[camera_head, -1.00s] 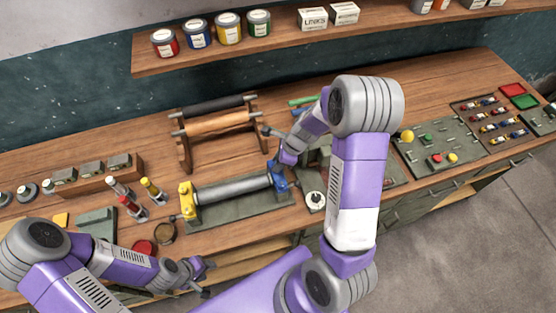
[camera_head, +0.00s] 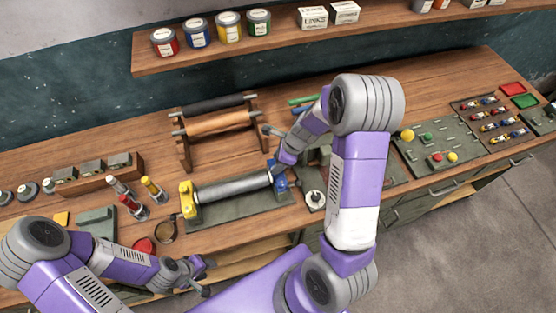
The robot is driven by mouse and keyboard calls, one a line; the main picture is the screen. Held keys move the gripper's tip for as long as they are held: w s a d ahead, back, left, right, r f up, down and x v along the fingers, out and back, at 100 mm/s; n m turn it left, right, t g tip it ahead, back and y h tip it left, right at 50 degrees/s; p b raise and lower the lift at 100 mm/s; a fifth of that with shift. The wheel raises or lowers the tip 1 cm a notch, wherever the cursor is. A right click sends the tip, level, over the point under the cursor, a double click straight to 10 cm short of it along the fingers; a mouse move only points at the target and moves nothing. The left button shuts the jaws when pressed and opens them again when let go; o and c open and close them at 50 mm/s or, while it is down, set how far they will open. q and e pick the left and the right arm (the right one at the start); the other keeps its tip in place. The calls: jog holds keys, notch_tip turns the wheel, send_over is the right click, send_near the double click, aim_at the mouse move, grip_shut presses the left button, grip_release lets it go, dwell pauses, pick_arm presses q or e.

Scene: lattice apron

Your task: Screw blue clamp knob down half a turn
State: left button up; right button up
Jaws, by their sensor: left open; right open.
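The blue clamp knob (camera_head: 281,183) is at the right end of a grey roller (camera_head: 232,188) on a dark green base plate (camera_head: 240,207). A yellow clamp (camera_head: 188,199) holds the roller's left end. My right gripper (camera_head: 270,131) is open just above and behind the blue clamp, its fingers partly hidden by its own wrist. I cannot tell whether it touches the clamp. My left gripper (camera_head: 207,278) is open and empty at the bench's front edge, well left of the blue clamp.
A wooden rack with dark and tan rollers (camera_head: 218,121) stands behind. A white round dial (camera_head: 315,199) is right of the blue clamp. A board with coloured knobs (camera_head: 440,143) is further right.

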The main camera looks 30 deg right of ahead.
jog(key=p+v, duration=0.2)
jog(key=v, duration=0.5)
jog(key=shift+r, duration=0.25)
jog(key=shift+s, duration=0.15)
